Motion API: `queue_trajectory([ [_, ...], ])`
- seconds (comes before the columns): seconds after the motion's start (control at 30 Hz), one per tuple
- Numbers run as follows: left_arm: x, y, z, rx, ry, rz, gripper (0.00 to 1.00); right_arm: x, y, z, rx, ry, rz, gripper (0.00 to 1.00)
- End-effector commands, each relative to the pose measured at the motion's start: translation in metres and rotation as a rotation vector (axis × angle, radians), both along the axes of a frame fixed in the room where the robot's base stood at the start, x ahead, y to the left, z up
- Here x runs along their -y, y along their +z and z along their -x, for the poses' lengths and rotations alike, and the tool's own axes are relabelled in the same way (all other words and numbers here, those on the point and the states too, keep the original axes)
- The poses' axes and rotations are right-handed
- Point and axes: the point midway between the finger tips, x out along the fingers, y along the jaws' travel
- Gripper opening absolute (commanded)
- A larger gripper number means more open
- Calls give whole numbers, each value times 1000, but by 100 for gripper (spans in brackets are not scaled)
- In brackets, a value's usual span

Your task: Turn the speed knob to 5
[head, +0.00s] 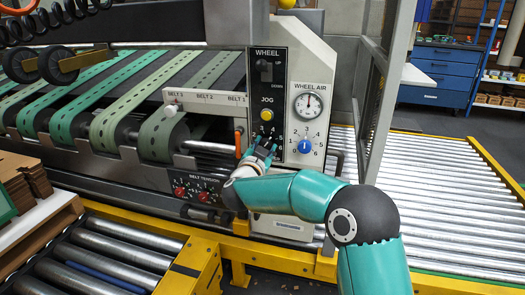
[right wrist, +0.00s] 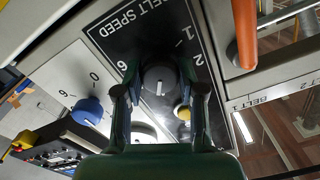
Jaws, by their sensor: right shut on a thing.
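The speed knob (right wrist: 159,84) is dark grey and round, on the black control panel (right wrist: 120,22) beside the upside-down words BELT SPEED. Its short white mark runs up and down in the right wrist view. I can read 1, 2 and 6 around it; the other numbers are hidden, and I cannot tell which number the mark meets. My right gripper (right wrist: 161,92) is shut on the speed knob, one finger on each side. In the head view my right gripper (head: 262,149) is at the lower part of the black panel and hides the knob. My left gripper is not in view.
A yellow jog button (head: 266,114) sits just above. To the right are a blue wheel air knob (head: 305,146) and a round gauge (head: 308,106). An orange rod (head: 238,145) stands close on the left. Red belt tension knobs (head: 203,196) are below left.

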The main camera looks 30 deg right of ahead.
Motion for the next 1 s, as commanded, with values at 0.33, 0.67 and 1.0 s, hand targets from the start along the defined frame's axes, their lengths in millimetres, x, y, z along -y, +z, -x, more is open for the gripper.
queue_trajectory([
  [0.33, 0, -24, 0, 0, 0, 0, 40, 2, -4, 1, 223, 6, -189, 4],
  [0.67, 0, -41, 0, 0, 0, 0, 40, 2, -3, 1, 395, 12, -337, 4],
  [1.0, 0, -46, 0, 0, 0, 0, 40, 3, -2, 2, 465, 13, -398, 4],
])
